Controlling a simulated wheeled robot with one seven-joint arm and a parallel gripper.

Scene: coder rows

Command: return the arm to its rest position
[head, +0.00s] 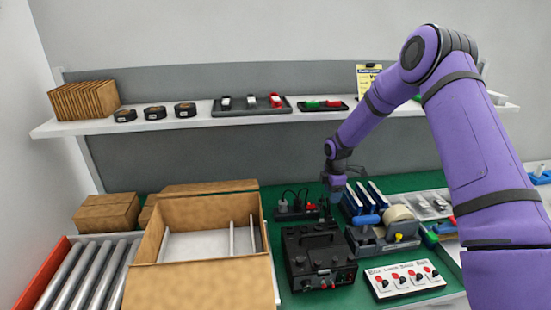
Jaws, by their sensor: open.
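My arm is purple with dark joint bands and reaches in the head view from the right edge up and over to the middle of the bench. My gripper (333,197) points down over the green bench mat (270,192), behind the black box device (318,257) and just left of the blue-edged upright pieces (366,197). The gripper is small in the picture and partly dark against the background. It is open, and I see nothing held in it.
A shelf (200,121) with trays and black rolls runs behind the arm. An open cardboard box (200,214) stands left, beside a roller conveyor (75,277). A tape dispenser (385,232) and a white switch panel (405,280) lie close on the right.

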